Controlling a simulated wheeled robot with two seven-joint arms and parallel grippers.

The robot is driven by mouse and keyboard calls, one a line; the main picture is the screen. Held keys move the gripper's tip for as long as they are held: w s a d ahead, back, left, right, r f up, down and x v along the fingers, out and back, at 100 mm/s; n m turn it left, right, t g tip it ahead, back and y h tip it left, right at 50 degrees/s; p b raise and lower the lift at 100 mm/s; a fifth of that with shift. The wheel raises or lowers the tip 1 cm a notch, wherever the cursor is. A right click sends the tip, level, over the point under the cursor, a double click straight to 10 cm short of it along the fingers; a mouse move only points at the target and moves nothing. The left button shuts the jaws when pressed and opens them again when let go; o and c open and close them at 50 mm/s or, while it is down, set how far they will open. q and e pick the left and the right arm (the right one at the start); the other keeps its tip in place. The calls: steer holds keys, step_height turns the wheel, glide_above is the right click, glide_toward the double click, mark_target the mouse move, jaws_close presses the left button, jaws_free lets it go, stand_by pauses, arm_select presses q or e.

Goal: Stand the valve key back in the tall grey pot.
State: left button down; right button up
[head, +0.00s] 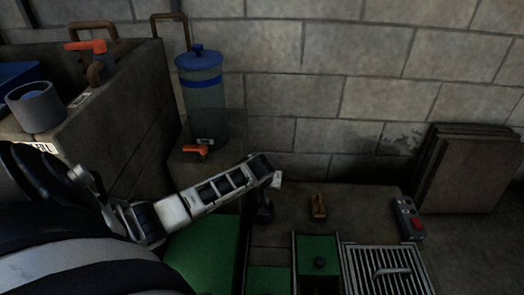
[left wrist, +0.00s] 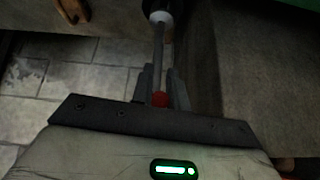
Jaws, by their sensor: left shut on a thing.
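My left gripper (left wrist: 160,85) is shut on a thin grey rod, which I take to be the valve key (left wrist: 158,45). A red part shows between the fingers, and a pale collar and dark end show at the far end of the shaft. In the head view my left arm reaches to the middle, where a dark part of the held key (head: 264,211) hangs below the wrist; the fingers are hard to make out there. The grey pot (head: 37,112) stands upright on the counter at the left, apart from the gripper. My right gripper is not in view.
A clear tank with a blue lid (head: 203,100) and an orange-handled pipe (head: 88,46) stand near the counter. A brown object (head: 318,206), a red-button box (head: 409,218) and a metal grate (head: 372,262) lie right of the arm. Boards (head: 465,170) lean on the wall.

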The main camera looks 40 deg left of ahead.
arm_select(q)
steer(key=shift+f+b, duration=0.4)
steer(key=shift+f, duration=0.6)
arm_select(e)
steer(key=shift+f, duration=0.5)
arm_select(q)
steer(key=shift+f, duration=0.15)
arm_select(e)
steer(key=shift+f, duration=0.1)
arm_select(q)
steer(key=shift+f+b, duration=0.45)
steer(key=shift+f, duration=0.1)
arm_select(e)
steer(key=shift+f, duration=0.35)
arm_select(q)
steer(key=shift+f+b, duration=0.5)
steer(key=shift+f, duration=0.2)
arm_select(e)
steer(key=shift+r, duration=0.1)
arm_select(q)
steer(key=shift+f, duration=0.1)
